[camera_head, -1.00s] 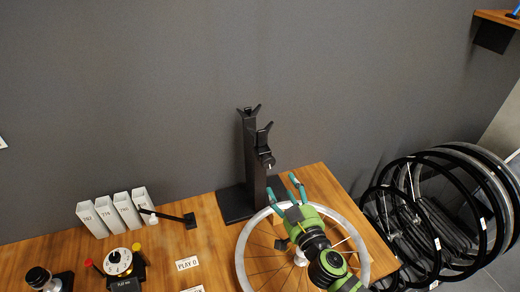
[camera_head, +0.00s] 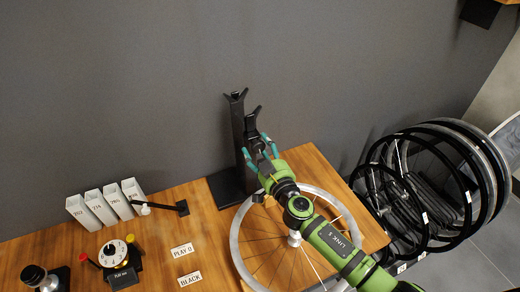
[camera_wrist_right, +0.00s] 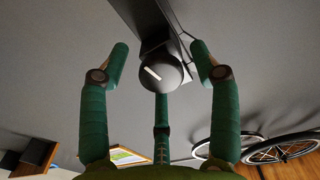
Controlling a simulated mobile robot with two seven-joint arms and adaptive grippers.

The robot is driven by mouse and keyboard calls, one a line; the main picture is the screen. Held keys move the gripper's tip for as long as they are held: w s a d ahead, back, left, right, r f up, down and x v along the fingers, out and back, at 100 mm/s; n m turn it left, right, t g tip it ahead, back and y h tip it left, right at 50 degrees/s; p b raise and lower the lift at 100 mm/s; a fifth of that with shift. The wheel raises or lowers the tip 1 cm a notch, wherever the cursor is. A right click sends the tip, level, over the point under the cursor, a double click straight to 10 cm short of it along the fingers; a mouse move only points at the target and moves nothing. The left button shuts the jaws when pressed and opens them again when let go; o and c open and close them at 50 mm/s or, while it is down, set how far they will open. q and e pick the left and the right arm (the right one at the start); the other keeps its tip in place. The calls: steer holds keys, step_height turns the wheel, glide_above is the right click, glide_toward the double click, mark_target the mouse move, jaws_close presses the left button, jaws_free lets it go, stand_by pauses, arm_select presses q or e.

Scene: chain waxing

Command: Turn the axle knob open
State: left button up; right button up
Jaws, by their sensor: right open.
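The axle knob (camera_wrist_right: 158,74) shows in the right wrist view as a round black knob with a pale line across its face. It sits on the black stand (camera_wrist_right: 145,22). In the head view the stand (camera_head: 237,130) rises upright at the back of the table, and my gripper hides the knob. My right gripper (camera_head: 258,149) is in front of the stand. In the right wrist view its green fingers (camera_wrist_right: 160,65) are spread to both sides of the knob, with a third finger below it. I see no contact. My left gripper is not in view.
A spoked wheel (camera_head: 239,262) lies on the wooden table (camera_head: 215,235) under my right arm. White boxes (camera_head: 105,207), a dial device (camera_head: 118,255) and label cards (camera_head: 181,250) are at the left. Several wheels (camera_head: 440,185) stand at the right.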

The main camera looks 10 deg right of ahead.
steer(key=c, duration=1.1)
steer(key=shift+f, duration=0.1)
steer(key=shift+c, duration=0.2)
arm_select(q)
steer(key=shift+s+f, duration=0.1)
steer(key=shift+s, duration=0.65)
